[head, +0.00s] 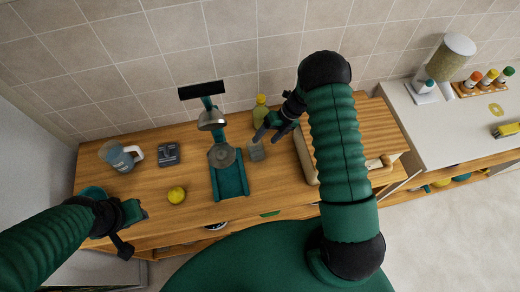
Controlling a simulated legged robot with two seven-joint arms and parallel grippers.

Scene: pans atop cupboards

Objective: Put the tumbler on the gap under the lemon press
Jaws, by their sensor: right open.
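The lemon press (230,182) stands on the wooden counter, with a teal base, an upright post and a metal cup and cone. The gap under it is partly covered by the round metal part in this view. A small grey see-through tumbler (256,151) stands just right of the press. My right gripper (272,131) is open, just behind and above the tumbler, and holds nothing. My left gripper (130,230) is by the counter's front left edge, its fingers apart and empty.
A lemon (177,195) lies left of the press. A jug (120,157) and a small dark box (168,154) stand farther left. A yellow bottle (261,107) is behind the tumbler.

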